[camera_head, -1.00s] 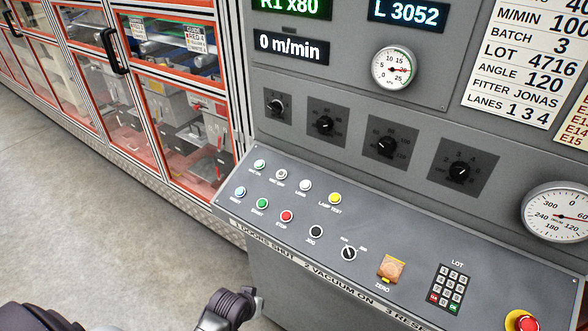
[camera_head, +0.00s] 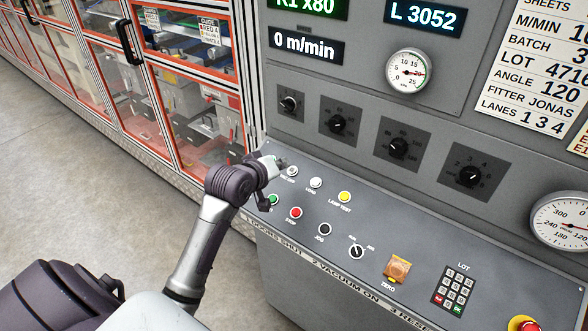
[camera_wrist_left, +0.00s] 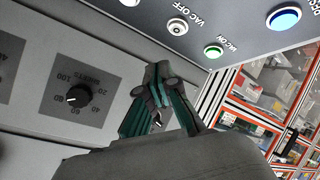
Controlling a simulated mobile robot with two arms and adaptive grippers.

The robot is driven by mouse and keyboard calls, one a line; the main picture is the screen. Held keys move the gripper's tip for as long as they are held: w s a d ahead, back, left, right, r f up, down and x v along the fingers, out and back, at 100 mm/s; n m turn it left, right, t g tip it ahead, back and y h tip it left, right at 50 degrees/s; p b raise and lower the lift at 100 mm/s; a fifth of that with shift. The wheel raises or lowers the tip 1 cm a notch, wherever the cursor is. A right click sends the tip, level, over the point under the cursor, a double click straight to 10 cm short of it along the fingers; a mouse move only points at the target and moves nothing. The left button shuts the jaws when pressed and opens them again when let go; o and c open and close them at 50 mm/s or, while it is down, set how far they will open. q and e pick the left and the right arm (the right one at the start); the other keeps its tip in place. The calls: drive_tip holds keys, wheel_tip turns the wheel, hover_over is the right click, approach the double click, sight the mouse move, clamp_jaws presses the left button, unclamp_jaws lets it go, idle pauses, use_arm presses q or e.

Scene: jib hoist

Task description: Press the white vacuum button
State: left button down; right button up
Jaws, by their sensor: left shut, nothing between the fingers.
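The white VAC OFF button (camera_head: 292,170) sits in the top row of the sloped grey console. In the left wrist view it is the white round button (camera_wrist_left: 177,26), beside its VAC OFF label. The green VAC ON button (camera_wrist_left: 213,52) is to its lower right there; my gripper hides it in the head view. My left gripper (camera_head: 280,163) is shut and empty, just left of the white button in the head view. In the wrist view its closed fingers (camera_wrist_left: 156,106) are apart from both buttons in the picture; contact is not visible.
Another white button, LOAD (camera_head: 316,182), and a yellow lamp-test button (camera_head: 344,196) are close by on the right. A red stop button (camera_head: 295,212) is below. Dials and a pressure gauge (camera_head: 408,71) are on the upright panel. An orange-framed cabinet (camera_head: 185,150) stands left.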

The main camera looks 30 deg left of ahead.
use_arm(q)
drive_tip(key=shift+n+t, duration=0.6)
drive_tip(key=r, duration=0.1)
drive_tip(key=w+a+r, duration=0.1)
drive_tip(key=r, duration=0.1)
drive_tip(key=shift+w+a+r, duration=0.25)
drive_tip(key=shift+w+a, duration=0.15)
drive_tip(key=b, duration=0.7)
hover_over(292, 170)
drive_tip(key=s, duration=0.3)
drive_tip(key=f, duration=0.6)
drive_tip(key=shift+a+f, duration=0.1)
drive_tip(key=shift+a, duration=0.1)
drive_tip(key=shift+w+f+b, duration=0.2)
drive_tip(key=shift+w+f, duration=0.05)
drive_tip(key=shift+f, duration=0.25)
drive_tip(key=shift+w+f+b, duration=0.15)
drive_tip(key=shift+w+f, duration=0.1)
drive_tip(key=shift+f, duration=0.2)
drive_tip(key=shift+f, duration=0.1)
drive_tip(key=shift+w+f, duration=0.15)
drive_tip(key=shift+f, duration=0.05)
drive_tip(key=shift+d+f, duration=0.1)
